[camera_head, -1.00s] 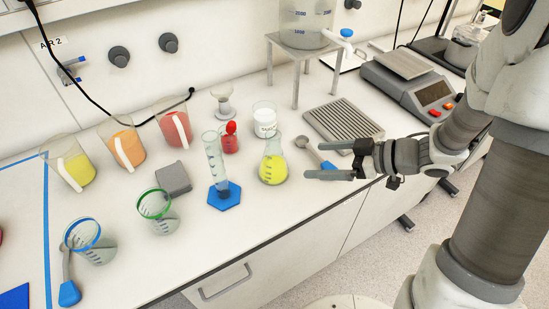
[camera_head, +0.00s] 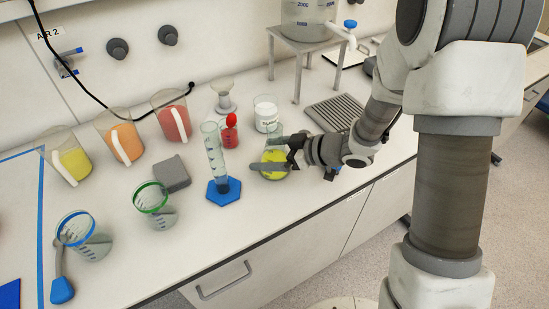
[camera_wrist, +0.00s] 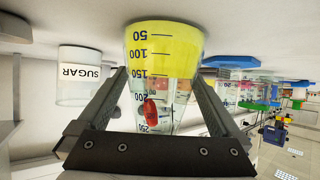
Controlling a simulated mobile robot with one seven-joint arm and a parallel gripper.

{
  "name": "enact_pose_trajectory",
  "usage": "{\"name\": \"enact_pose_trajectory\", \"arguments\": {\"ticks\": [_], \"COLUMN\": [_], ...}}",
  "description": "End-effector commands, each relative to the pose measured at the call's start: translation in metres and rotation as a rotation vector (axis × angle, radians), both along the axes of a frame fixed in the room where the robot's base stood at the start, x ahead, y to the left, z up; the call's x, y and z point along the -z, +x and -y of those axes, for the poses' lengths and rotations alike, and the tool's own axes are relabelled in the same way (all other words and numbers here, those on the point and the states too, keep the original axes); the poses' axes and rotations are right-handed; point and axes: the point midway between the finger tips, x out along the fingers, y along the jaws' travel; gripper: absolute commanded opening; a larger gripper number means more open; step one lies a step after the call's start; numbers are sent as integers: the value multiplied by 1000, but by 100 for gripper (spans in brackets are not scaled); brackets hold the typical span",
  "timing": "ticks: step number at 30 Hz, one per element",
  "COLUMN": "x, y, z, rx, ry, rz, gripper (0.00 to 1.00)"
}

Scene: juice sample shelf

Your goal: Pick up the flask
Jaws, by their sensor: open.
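The flask (camera_head: 274,157) is a clear conical flask with yellow liquid in its base, standing on the bench beside the blue-footed measuring cylinder (camera_head: 216,165). My gripper (camera_head: 262,154) is open, with its fingers reaching past either side of the flask. In the wrist view the picture is upside down, and the flask (camera_wrist: 165,48) with its graduation marks stands between the two spread fingers (camera_wrist: 160,78). A gap shows beside the flask's narrow part on each side; whether the fingertips touch the wider part I cannot tell. In the head view the near finger and wrist hide part of the flask.
A white sugar jar (camera_head: 266,114) and a red-capped bottle (camera_head: 230,133) stand close behind the flask. Beakers with yellow (camera_head: 72,162), orange (camera_head: 125,145) and red (camera_head: 173,122) liquid are further left.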

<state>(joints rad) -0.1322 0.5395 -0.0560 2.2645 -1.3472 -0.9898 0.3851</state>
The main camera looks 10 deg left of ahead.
Motion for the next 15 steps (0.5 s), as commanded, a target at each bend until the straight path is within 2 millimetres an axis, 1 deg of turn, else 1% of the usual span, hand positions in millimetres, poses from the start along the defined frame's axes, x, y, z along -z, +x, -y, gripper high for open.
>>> {"name": "enact_pose_trajectory", "arguments": {"ticks": [1,3,11,15], "x": [4,6,6,6], "y": [1,3,4,4], "z": [-5,-9,-11,-11], "rx": [-2,-1,1,1], "ry": [0,0,0,1], "rz": [-1,0,0,1], "gripper": [100,100,100,75]}}
